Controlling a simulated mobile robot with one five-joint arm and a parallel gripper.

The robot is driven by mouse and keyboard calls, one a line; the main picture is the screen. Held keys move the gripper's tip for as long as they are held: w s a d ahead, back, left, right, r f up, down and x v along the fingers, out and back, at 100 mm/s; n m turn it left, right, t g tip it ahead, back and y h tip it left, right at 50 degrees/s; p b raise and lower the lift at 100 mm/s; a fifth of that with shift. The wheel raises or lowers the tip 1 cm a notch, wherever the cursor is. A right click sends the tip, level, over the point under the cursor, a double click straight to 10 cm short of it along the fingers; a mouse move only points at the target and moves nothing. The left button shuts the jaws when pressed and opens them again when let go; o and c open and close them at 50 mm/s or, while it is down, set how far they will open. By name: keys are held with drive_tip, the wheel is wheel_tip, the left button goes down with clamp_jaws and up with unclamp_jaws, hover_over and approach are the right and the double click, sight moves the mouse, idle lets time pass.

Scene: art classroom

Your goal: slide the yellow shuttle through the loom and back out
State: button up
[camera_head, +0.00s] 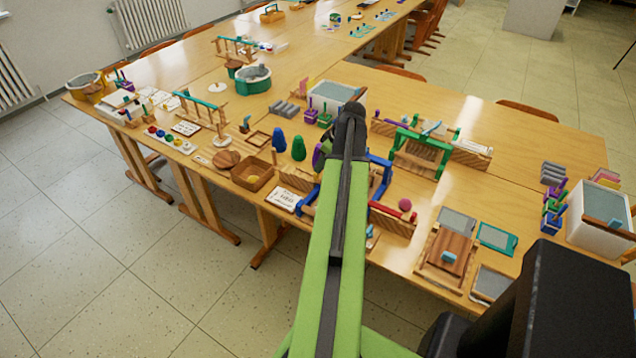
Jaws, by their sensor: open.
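A loom-like blue frame (379,172) stands on the near table, partly hidden behind my green arm. A green frame with wooden parts (420,153) stands to its right and also looks like a loom. I cannot pick out a yellow shuttle; it may be hidden behind my arm or too small to tell. My arm reaches out over the table, and its dark end hides much of what lies under it. My gripper (324,150) shows only in part, at the left of the arm's end near the blue frame. It is open, and I see nothing held in it.
The table's right middle has bare room.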

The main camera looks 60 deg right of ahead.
drive_tip(key=b+x, duration=0.4)
drive_tip(key=x, duration=0.2)
drive_tip(key=shift+f, duration=0.15)
clamp_jaws()
idle(1.1)
